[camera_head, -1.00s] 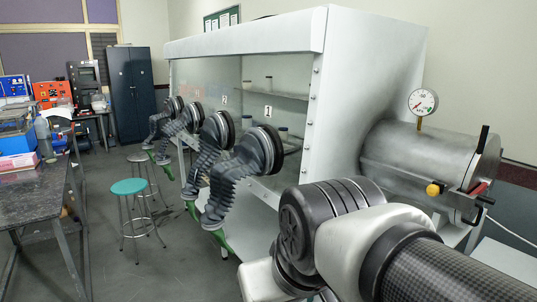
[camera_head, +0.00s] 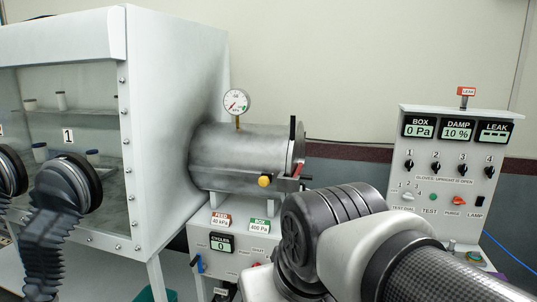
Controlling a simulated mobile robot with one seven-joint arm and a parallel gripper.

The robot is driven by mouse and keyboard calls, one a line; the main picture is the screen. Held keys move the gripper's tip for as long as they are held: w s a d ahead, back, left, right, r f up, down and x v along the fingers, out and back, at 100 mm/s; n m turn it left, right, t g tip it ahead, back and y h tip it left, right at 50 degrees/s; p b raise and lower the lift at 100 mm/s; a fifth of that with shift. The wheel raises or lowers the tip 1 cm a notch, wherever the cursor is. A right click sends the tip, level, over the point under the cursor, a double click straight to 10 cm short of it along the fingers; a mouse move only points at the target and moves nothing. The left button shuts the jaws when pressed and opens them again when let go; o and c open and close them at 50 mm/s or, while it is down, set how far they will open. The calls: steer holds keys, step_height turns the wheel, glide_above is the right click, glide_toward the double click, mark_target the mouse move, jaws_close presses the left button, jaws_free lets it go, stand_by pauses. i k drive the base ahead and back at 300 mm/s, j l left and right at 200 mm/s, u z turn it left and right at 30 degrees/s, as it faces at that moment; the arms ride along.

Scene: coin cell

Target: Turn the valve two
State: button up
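A white control panel (camera_head: 397,190) stands at the right. It carries a row of black knobs numbered 1 to 4 above a line of text that seems to read "upright is open". The knob under the number 2 (camera_head: 435,167) looks roughly upright, but it is too small to tell its exact angle. Knob 1 (camera_head: 409,164) is to its left and knob 3 (camera_head: 462,169) to its right. My arm fills the lower right and hides the panel's lower left part. My gripper is out of view.
A glovebox (camera_head: 165,120) with black gloves (camera_head: 60,200) stands at left. A metal cylinder (camera_head: 235,160) with a gauge (camera_head: 236,102) and yellow knob (camera_head: 264,181) joins it. Below is a smaller panel (camera_head: 215,228) with a blue handle (camera_head: 197,263). The panel's displays read BOX 0 Pa and DAMP 10 %.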

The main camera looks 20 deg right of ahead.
mark_target(435, 167)
steer(key=i+l+z, duration=0.15)
steer(key=z, duration=0.25)
steer(key=i+l+z, duration=0.2)
steer(key=z, duration=0.2)
steer(key=i+l+z, duration=0.2)
steer(key=z, duration=0.2)
steer(key=i+l, duration=0.2)
steer(key=i, duration=0.2)
